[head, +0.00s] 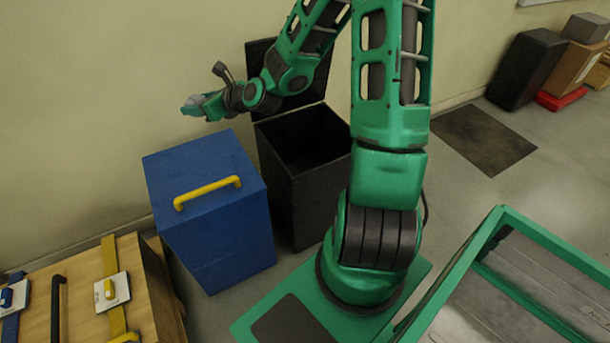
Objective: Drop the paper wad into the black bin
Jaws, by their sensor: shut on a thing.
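The black bin (322,190) stands on the floor by the wall with its lid (262,52) raised against the wall. Its dark opening faces up, and part of it is behind my arm. My gripper (195,105) is at the left end of my green arm, above and behind the blue bin, to the left of the black bin's opening. It is shut on a small greyish-white thing (192,101), which looks like the paper wad; only a little of it shows.
A blue bin (205,160) with a closed lid and yellow handle stands left of the black bin. A wooden cabinet (150,290) is at the lower left. A dark mat (484,138), a black case (527,68) and boxes (577,66) lie at the upper right.

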